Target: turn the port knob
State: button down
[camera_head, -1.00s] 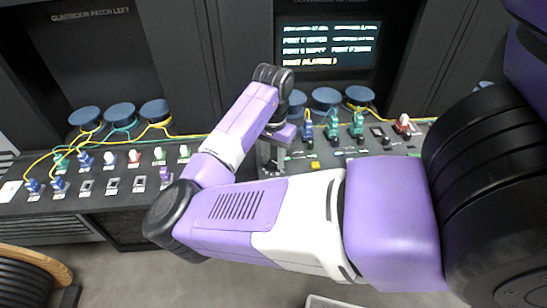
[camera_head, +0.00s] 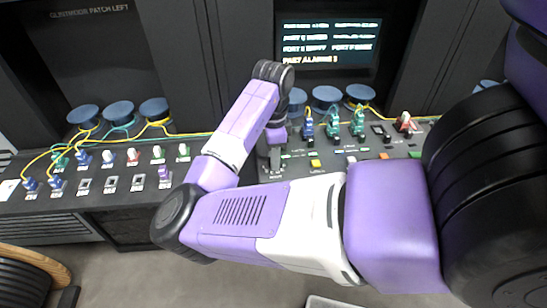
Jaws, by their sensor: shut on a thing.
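My gripper (camera_head: 270,160) points down at the left end of the right-hand console panel (camera_head: 330,163), below the screen. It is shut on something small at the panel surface. I take this to be the port knob, but the fingers and wrist hide it, so its shape and angle cannot be seen. My purple and white forearm comes in from the lower left of the gripper.
Blue and green connectors (camera_head: 333,124) stand right of my gripper, with a yellow button (camera_head: 315,164) near it. Blue round caps (camera_head: 326,97) with cables are behind. A lit screen (camera_head: 328,43) stands above. The left panel (camera_head: 125,200) holds several plugs and sockets.

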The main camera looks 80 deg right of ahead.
jog(key=shift+m, duration=0.9)
jog(key=shift+r, duration=0.1)
jog(key=c, duration=1)
grip_release()
jog(key=shift+c, duration=0.2)
jog(key=shift+r+b, duration=0.45)
jog(key=shift+r, duration=3.4)
